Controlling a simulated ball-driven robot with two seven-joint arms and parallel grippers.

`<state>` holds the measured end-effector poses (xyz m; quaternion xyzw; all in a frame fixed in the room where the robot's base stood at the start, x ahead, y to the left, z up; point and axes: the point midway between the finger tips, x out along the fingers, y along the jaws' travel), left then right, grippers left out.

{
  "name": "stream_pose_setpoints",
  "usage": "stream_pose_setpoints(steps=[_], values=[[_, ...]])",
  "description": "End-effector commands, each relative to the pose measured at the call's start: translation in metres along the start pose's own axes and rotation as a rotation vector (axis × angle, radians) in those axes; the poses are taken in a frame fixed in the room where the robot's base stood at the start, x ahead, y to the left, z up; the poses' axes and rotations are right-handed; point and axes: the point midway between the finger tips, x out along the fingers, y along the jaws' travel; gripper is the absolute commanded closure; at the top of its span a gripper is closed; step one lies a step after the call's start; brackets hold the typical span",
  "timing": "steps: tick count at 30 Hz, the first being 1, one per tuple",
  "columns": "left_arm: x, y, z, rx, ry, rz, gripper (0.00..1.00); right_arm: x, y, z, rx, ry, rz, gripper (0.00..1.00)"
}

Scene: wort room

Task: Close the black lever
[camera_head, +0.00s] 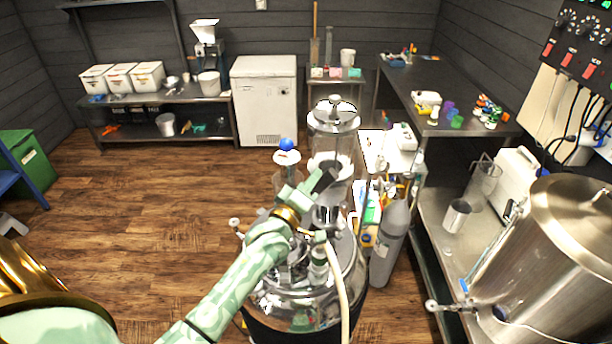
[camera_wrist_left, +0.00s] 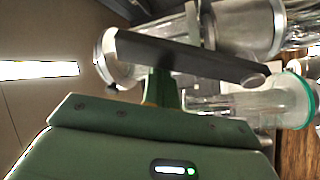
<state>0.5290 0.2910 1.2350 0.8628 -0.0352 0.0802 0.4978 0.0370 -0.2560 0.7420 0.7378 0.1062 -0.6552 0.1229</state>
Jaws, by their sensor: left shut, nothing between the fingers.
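The black lever (camera_head: 325,181) is a short dark bar at the glass and steel fittings on top of the round steel vessel (camera_head: 305,303). In the left wrist view the lever (camera_wrist_left: 190,58) runs across the picture, sloping slightly down to the right, in front of the clear glass tube. My left gripper (camera_head: 304,187) is green, shut and empty, right at the lever. Its fingertips (camera_wrist_left: 162,86) show just below the bar in the wrist view. I cannot tell whether they touch it. My right gripper is not in view.
A tall glass cylinder with a steel lid (camera_head: 333,116) stands behind the lever. A pale hose (camera_head: 338,285) rises near my left wrist. A blue-topped fitting (camera_head: 287,145) is to the left. A grey gas cylinder (camera_head: 389,243) stands at the right. The wooden floor at left is clear.

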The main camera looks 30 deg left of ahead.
Motion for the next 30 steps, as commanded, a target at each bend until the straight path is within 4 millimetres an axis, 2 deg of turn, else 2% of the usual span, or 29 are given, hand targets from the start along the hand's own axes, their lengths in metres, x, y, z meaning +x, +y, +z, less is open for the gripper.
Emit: stream_pose_setpoints(steps=[12, 23, 30], values=[[-0.014, -0.002, 0.041, 0.371, -0.004, 0.128, 1.00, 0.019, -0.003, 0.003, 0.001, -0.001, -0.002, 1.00], [-0.023, -0.010, 0.065, 0.366, -0.002, 0.126, 1.00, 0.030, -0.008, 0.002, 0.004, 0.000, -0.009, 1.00], [-0.026, -0.014, 0.073, 0.458, -0.002, 0.158, 1.00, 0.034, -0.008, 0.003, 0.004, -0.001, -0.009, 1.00]])
